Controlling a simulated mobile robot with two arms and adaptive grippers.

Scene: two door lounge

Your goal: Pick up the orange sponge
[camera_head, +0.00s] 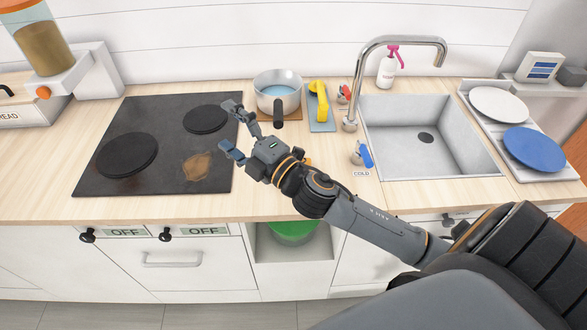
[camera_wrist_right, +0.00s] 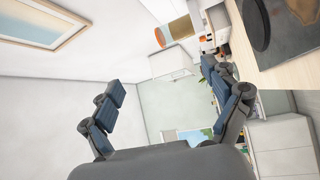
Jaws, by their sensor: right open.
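No orange sponge shows clearly in either view. In the head view, a yellow brush-like object (camera_head: 321,95) lies on a flat blue-grey pad (camera_head: 322,126) between the pot and the tap. My right gripper (camera_head: 230,128) is open and empty, above the right part of the stove, its fingers pointing left. In the right wrist view its two fingers (camera_wrist_right: 165,78) are spread apart with nothing between them. My left gripper is out of view.
A black stove (camera_head: 150,110) bears a brown stain (camera_head: 198,166). A pot of water (camera_head: 278,92) stands behind the gripper. Right of it are the tap (camera_head: 352,95), sink (camera_head: 400,135), soap bottle (camera_head: 387,70) and rack with white (camera_head: 498,104) and blue plates (camera_head: 533,147).

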